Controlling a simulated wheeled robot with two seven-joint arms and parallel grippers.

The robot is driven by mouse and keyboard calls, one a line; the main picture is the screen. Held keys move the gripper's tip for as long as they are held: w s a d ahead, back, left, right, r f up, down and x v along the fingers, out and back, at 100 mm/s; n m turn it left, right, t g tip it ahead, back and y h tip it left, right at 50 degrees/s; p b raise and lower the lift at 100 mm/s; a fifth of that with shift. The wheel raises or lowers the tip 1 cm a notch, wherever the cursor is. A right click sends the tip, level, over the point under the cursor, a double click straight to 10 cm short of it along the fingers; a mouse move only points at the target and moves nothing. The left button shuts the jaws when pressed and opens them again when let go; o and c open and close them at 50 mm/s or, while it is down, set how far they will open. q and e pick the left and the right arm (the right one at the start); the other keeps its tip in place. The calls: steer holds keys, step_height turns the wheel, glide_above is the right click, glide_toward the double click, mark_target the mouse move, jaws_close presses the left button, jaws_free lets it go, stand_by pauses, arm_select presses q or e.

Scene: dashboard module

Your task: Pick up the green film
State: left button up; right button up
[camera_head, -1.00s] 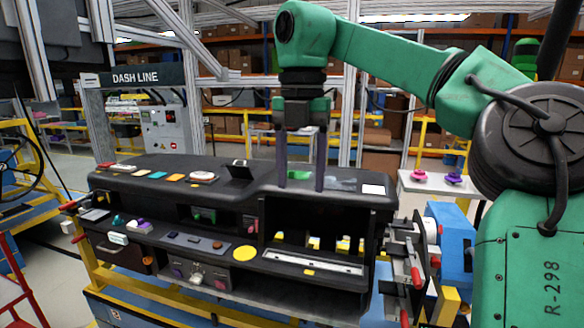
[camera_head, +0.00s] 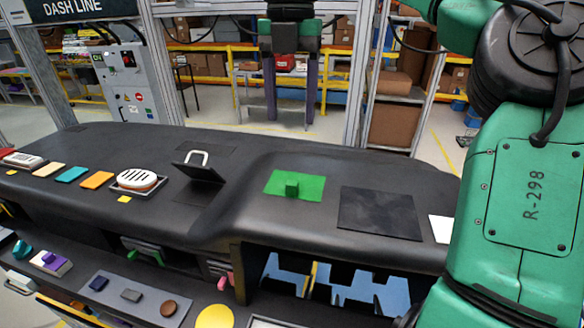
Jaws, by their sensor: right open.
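The green film (camera_head: 313,186) is a flat bright green rectangle lying on the top of the black dashboard module (camera_head: 235,226). A small green block, like a grip tab, stands up from its middle. My right gripper (camera_head: 291,122) hangs with its two long dark fingers pointing down, spread apart and empty. In the picture it is above the film, with its fingertips apart from it. My left gripper is not in view.
A dark flat square (camera_head: 379,213) and a white card (camera_head: 441,229) lie right of the film. A tilted black panel with a white handle (camera_head: 198,168) stands left. Further left are a white vented part (camera_head: 137,180) and orange (camera_head: 97,180) and teal (camera_head: 71,175) pads.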

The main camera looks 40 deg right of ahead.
glide_above(293, 182)
steer(key=f, duration=0.3)
steer(key=a+f, duration=0.1)
steer(key=f, duration=0.1)
steer(key=shift+s+f, duration=0.3)
steer(key=shift+s, duration=0.1)
steer(key=f+p, duration=0.1)
steer(key=f, duration=0.1)
steer(key=f+p, duration=0.1)
steer(key=f, duration=0.1)
steer(key=w+d+f, duration=0.1)
steer(key=f, duration=0.2)
steer(key=shift+p, duration=0.4)
steer(key=shift+s+f, duration=0.1)
steer(key=shift+f, duration=0.15)
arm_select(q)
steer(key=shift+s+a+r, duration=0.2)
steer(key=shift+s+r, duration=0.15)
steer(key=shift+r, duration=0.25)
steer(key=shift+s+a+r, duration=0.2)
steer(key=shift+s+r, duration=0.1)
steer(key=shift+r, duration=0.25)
arm_select(e)
steer(key=shift+c, duration=0.3)
jaws_close()
